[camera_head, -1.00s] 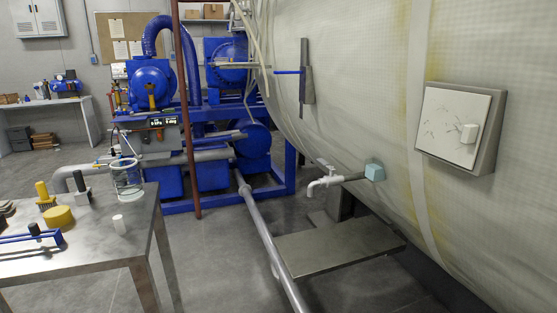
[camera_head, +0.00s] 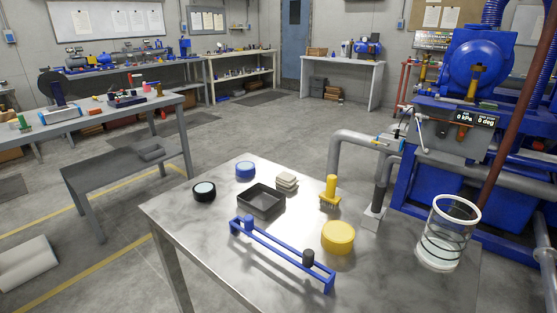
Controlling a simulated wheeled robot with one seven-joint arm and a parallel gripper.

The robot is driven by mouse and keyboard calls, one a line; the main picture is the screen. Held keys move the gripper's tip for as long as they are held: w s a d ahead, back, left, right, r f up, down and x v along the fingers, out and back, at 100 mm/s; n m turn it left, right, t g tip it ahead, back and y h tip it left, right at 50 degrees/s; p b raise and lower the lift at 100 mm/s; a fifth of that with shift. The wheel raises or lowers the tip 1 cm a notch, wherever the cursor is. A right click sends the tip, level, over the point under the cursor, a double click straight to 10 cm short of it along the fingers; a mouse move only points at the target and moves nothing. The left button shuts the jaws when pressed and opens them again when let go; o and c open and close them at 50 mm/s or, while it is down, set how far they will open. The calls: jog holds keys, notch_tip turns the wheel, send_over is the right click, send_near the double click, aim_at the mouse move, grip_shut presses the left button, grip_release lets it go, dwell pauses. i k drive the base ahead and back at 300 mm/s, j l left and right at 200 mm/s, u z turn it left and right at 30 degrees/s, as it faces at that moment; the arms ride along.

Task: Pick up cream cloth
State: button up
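A small folded cream cloth (camera_head: 287,182) appears to lie in a short stack on the metal table, behind and right of a black tray (camera_head: 262,201). It lies apart from the tray, or just touching its far corner; I cannot tell which. No part of my gripper shows in the head view.
On the same metal table (camera_head: 190,222) stand a blue round tin (camera_head: 245,170), a dark jar (camera_head: 204,191), a yellow brush (camera_head: 330,190), a yellow round tin (camera_head: 338,237), a blue rail (camera_head: 280,252) and a glass cylinder (camera_head: 447,235). Open floor lies beyond the table.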

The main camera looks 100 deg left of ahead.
aim_at(287, 182)
jog(key=u, duration=2.45)
jog(key=z, duration=2.85)
jog(key=u, duration=2.9)
